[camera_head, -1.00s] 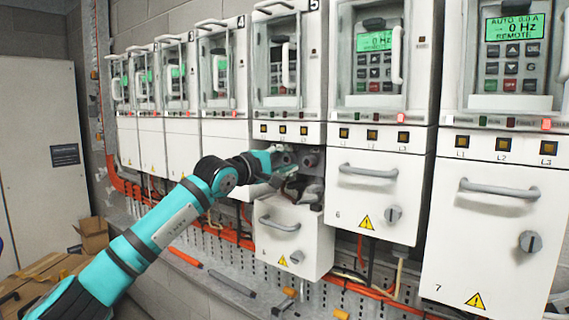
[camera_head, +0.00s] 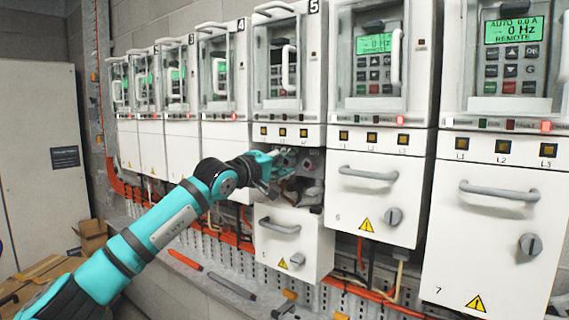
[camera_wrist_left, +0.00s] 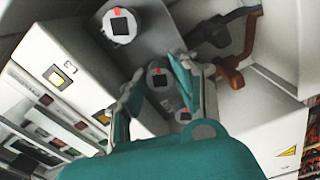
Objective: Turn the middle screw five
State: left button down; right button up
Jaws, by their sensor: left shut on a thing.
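Cabinet five (camera_head: 285,110) has its lower cover (camera_head: 292,238) dropped down, and the space above it shows a row of round grey screws. My left gripper (camera_head: 284,163) is at this space in the head view and hides part of the row. In the left wrist view the middle screw (camera_wrist_left: 158,76), with a black square and a red mark, lies between the fingers of my left gripper (camera_wrist_left: 158,88), which is shut on it. An end screw (camera_wrist_left: 120,25) stands clear above; the other (camera_wrist_left: 182,115) is partly hidden by a finger. My right gripper is not in view.
Cabinet six (camera_head: 375,190) and cabinet seven (camera_head: 498,230) stand at the right with closed covers. More drives stand in a row to the left. Orange cables and a grey perforated rail (camera_head: 215,245) run below. A brown bent part (camera_wrist_left: 238,65) lies beside the screws.

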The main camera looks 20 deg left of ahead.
pick_arm(q)
jog(key=shift+f, duration=0.2)
jog(key=c, duration=1.3)
grip_release()
jog(key=shift+c, duration=0.2)
jog(key=shift+o, duration=0.3)
jog(key=shift+r, duration=0.1)
jog(key=v, duration=1.2)
